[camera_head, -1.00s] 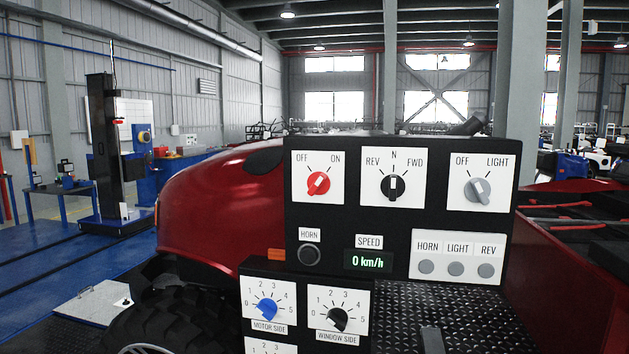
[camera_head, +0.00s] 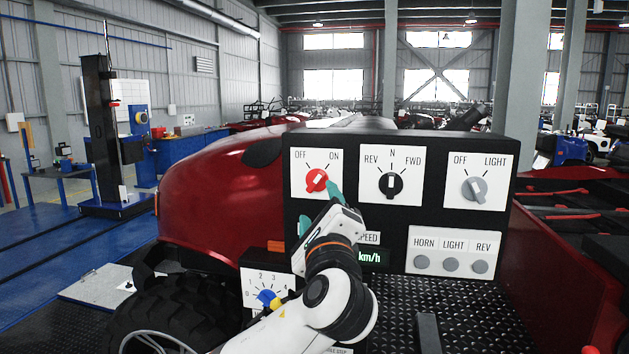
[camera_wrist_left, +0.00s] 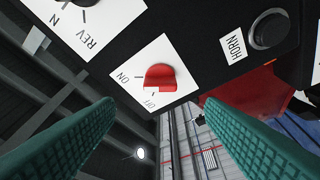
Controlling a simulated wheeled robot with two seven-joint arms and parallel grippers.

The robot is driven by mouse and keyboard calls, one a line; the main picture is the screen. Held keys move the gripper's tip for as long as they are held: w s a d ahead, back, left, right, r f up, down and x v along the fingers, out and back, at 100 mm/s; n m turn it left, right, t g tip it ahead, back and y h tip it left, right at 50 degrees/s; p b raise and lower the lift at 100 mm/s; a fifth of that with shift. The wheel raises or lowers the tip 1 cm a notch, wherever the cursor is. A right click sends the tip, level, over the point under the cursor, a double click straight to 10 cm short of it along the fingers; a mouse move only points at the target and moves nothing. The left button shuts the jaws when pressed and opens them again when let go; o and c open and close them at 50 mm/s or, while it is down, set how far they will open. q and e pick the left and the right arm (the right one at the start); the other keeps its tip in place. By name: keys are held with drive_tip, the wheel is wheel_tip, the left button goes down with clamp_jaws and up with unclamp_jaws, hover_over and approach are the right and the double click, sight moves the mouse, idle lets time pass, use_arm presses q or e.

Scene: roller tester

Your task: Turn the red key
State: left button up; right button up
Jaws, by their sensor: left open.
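The red key (camera_head: 317,181) sits on a white plate marked OFF and ON at the upper left of a black panel (camera_head: 431,225). Its white mark leans to the upper right in the head view. My left gripper (camera_head: 320,208) is open, just below and in front of the key, its green fingers apart. In the left wrist view the red key (camera_wrist_left: 160,77) shows beyond the fingertips, roughly between the two fingers, with nothing held. Any contact is hard to tell. My right gripper is not in view.
A black REV/N/FWD knob (camera_head: 391,186) and a grey light knob (camera_head: 473,189) lie right of the key. My left arm covers the horn button in the head view; the horn button (camera_wrist_left: 268,30) shows in the wrist view. A blue knob (camera_head: 266,297) sits below, near my arm.

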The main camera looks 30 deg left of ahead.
sight(314, 184)
use_arm(q)
drive_tip(key=p+x, duration=0.2)
drive_tip(key=x, duration=0.5)
drive_tip(key=shift+w+a+r, duration=0.15)
drive_tip(key=shift+w+a, duration=0.25)
drive_tip(key=shift+w, duration=0.15)
drive_tip(key=c, duration=1)
